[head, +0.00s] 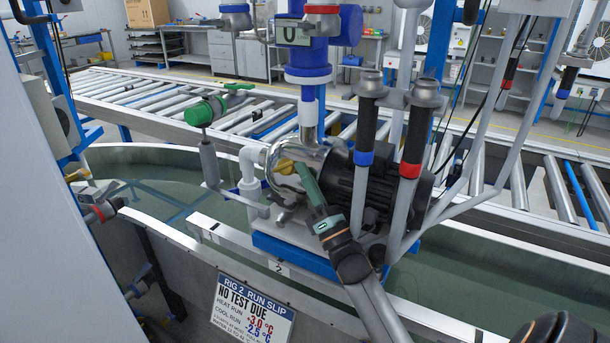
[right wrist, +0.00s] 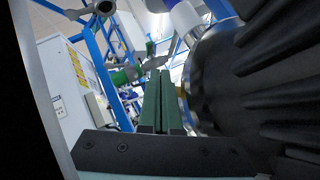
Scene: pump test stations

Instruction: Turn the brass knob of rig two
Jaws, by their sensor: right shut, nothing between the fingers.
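The brass knob (head: 286,166) sits on the front of rig two's shiny round pump housing (head: 310,155). My right gripper (head: 301,168) has its green fingers closed, with the tips right beside the knob's right side; I cannot tell whether they touch. In the right wrist view the closed fingers (right wrist: 160,82) point ahead, and a small brass-coloured patch (right wrist: 180,90) shows just right of them, partly hidden. The dark ribbed motor (right wrist: 260,80) fills the right of that view. My left gripper is not in view.
A slip (head: 252,310) reading "RIG 2 RUN SLIP, NO TEST DUE" hangs below the pump. Two upright hoses with blue and red collars (head: 411,140) stand right of my gripper. A green-handled valve (head: 218,106) is at left. A water tank (head: 130,190) surrounds the rig.

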